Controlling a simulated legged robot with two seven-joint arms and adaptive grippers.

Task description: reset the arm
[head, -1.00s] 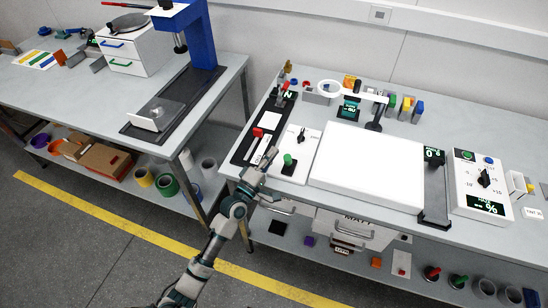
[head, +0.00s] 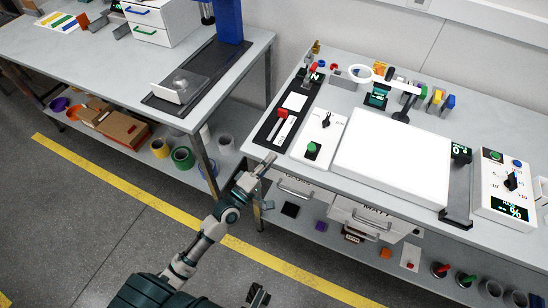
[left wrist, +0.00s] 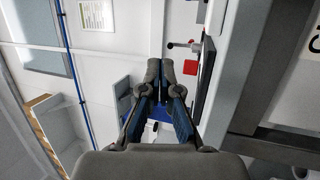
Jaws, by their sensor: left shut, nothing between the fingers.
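My left arm comes in from the bottom left of the head view. Its gripper (head: 266,161) is at the front edge of the right-hand bench, by its left front corner. In the left wrist view its two fingers (left wrist: 160,68) lie together, with nothing between them.
The right bench carries a black panel with a red handle (head: 282,113), a green button (head: 312,149), a bright white light panel (head: 392,158) and a dial box (head: 507,182). Drawers (head: 361,216) hang below. The left bench (head: 95,80) stands apart; floor in front is clear.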

